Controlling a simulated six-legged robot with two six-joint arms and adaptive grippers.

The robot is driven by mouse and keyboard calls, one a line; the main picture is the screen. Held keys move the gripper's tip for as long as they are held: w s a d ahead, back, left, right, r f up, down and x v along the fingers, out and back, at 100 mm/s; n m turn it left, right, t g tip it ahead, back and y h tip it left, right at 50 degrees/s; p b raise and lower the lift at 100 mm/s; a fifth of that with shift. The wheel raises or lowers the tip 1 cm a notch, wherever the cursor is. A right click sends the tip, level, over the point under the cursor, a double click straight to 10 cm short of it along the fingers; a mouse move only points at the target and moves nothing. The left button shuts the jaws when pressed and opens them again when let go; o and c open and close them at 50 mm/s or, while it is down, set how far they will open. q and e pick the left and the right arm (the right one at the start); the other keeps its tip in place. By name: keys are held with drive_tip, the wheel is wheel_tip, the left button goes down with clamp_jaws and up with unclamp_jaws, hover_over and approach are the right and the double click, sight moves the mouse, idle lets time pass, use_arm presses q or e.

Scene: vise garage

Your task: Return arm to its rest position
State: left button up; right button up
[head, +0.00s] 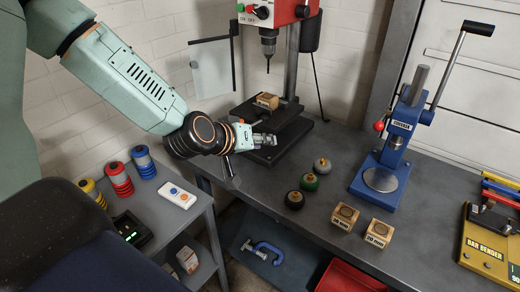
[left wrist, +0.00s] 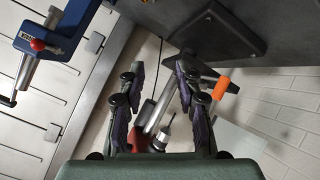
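My left arm (head: 125,80) comes in from the upper left of the head view and reaches across to the drill press. The drill press (left wrist: 165,135) shows behind and between the fingers there. My right gripper is in neither view.
The red-headed drill press (head: 268,40) stands close to the gripper, with a wooden block (head: 267,101) on it. Several knobs and blocks and a blue press (head: 385,165) are on the workbench (head: 325,215). A side shelf (head: 165,225) holds coloured spools (head: 119,180). A yellow bar bender (head: 485,250) is far right.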

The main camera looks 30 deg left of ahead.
use_arm(q)
drive_tip(key=shift+s+d+f, duration=0.1)
drive_tip(key=shift+s+f, duration=0.1)
drive_tip(key=shift+f, duration=0.3)
drive_tip(key=s+d+f+m+g+b, duration=0.1)
drive_tip(key=s+f+b, duration=0.4)
drive_tip(key=s+f, duration=0.6)
drive_tip(key=s+d+f+m+g+y+b, duration=0.1)
drive_tip(key=s+d+f+g+b, duration=0.3)
drive_tip(key=s+f, duration=0.7)
drive_tip(key=s+d+f+m+g+b, duration=0.2)
drive_tip(key=s+f+g+b, duration=0.4)
drive_tip(key=f, duration=1.2)
drive_tip(key=s+b, duration=0.1)
drive_tip(key=s, duration=0.3)
drive_tip(key=shift+s+d+f+m+y+b, duration=0.2)
drive_tip(key=shift+s+m+y+b, duration=0.1)
drive_tip(key=shift+s+m+b, duration=0.1)
drive_tip(key=shift+w, duration=0.1)
